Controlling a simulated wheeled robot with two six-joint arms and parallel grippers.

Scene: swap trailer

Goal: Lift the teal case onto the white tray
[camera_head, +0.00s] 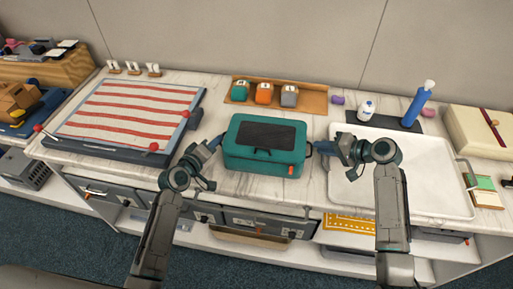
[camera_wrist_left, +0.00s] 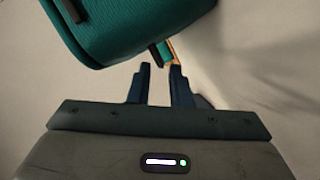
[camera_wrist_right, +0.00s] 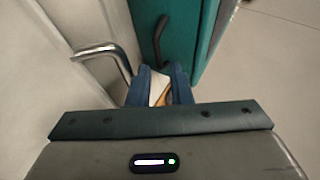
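The teal case (camera_head: 262,160), with a dark panel on its lid, is upright near the middle of the counter, left of the white tray (camera_head: 458,207). I cannot tell whether its underside touches the counter. My left gripper (camera_head: 217,143) is at the case's left end. My right gripper (camera_head: 318,147) is at the right end. The tray is empty.
A striped board (camera_head: 135,112) lies to the left. A wooden rack (camera_head: 317,100) with small coloured blocks stands behind the case. A white bottle (camera_head: 366,110) and blue bottle (camera_head: 417,104) stand behind the tray. A cream box (camera_head: 475,130) is at the right. The tray's metal handle shows (camera_wrist_right: 100,52).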

